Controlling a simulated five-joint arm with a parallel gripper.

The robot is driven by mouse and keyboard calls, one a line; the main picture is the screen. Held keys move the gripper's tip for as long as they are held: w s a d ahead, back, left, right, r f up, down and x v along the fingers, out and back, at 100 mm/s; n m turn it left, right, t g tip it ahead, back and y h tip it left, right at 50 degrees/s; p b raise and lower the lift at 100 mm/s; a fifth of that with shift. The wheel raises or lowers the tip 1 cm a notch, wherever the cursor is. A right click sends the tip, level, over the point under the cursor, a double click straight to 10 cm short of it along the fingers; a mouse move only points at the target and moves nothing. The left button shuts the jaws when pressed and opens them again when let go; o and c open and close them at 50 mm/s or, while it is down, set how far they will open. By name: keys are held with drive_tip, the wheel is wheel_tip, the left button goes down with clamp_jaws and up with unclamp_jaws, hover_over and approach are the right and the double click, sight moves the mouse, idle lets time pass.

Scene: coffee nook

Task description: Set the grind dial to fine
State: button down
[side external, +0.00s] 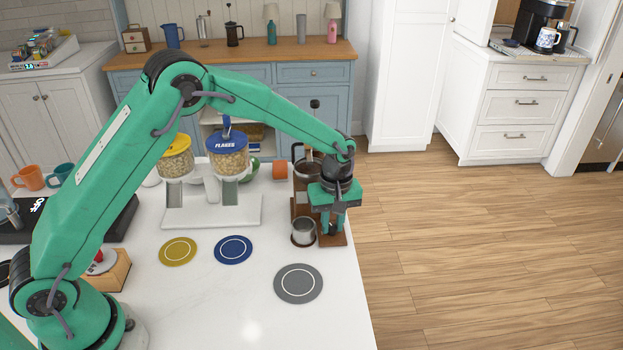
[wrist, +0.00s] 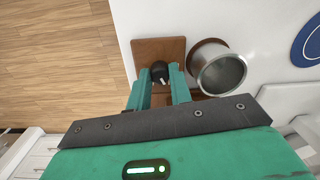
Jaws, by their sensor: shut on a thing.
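The grinder (side external: 296,205) stands near the counter's right edge in the side view, with a wooden frame and a dark hopper at its top. Its wooden base (wrist: 150,50) shows in the wrist view. The grind dial (wrist: 159,70) is a small black knob with a white mark, sitting on that base. My gripper (side external: 332,226) points down over the front right of the grinder. In the wrist view, my gripper (wrist: 158,80) has its two green fingers on either side of the dial, shut on it. No fine or coarse marking is legible.
A metal cup (side external: 303,231) stands just left of my gripper; the same cup (wrist: 221,70) is close beside the fingers. A grey round mat (side external: 298,284) lies in front. Two cereal dispensers (side external: 228,160) stand further left. The counter's front middle is clear.

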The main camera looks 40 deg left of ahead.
sight(333, 226)
drive_tip(key=shift+n, duration=1.3)
drive_tip(key=c, duration=1.5)
unclamp_jaws()
drive_tip(key=shift+c, duration=0.2)
drive_tip(key=shift+r, duration=0.1)
drive_tip(key=shift+w+r, duration=0.15)
drive_tip(key=shift+r, duration=3.7)
